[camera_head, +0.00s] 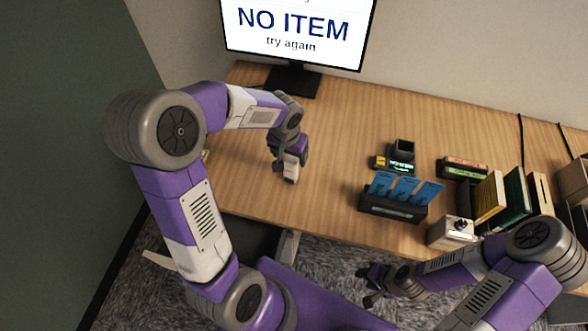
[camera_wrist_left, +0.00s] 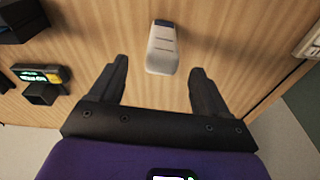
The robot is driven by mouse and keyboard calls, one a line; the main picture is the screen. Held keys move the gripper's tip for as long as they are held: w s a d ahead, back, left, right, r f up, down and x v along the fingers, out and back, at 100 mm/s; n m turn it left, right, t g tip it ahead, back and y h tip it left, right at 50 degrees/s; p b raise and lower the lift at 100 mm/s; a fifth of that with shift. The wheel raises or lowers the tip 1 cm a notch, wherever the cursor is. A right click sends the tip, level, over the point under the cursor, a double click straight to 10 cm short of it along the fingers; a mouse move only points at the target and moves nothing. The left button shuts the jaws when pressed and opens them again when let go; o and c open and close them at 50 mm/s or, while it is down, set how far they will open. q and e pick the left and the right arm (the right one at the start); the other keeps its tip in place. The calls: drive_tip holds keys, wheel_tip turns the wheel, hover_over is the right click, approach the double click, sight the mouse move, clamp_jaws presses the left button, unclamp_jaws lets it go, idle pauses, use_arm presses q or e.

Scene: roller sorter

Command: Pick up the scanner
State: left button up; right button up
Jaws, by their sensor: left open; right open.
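The scanner is a pale grey-white handheld block with a dark blue end (camera_wrist_left: 162,48), lying on the wooden table. In the left wrist view it sits ahead of and between the two black fingertips of my left gripper (camera_wrist_left: 160,78), which is open and empty. In the head view the scanner (camera_head: 291,168) shows just below my left gripper (camera_head: 288,157), partly hidden by it. My right gripper (camera_head: 371,284) is open and empty off the table's front edge.
A monitor (camera_head: 296,30) reading "NO ITEM try again" stands at the back. To the right are a dark holder with blue cards (camera_head: 393,208), a small device with a green display (camera_head: 402,167), a grey box (camera_head: 452,233) and upright books (camera_head: 490,197). The table around the scanner is clear.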

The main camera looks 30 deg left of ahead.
sight(291, 164)
use_arm(q)
drive_tip(key=shift+f, duration=0.85)
drive_tip(key=f, duration=0.2)
drive_tip(key=w+f+b, duration=0.1)
drive_tip(key=f, duration=0.1)
drive_tip(key=f+b, duration=0.1)
drive_tip(key=f, duration=0.1)
drive_tip(key=shift+w+a, duration=0.25)
drive_tip(key=shift+r, duration=0.1)
drive_tip(key=shift+c, duration=0.2)
drive_tip(key=c, duration=1.1)
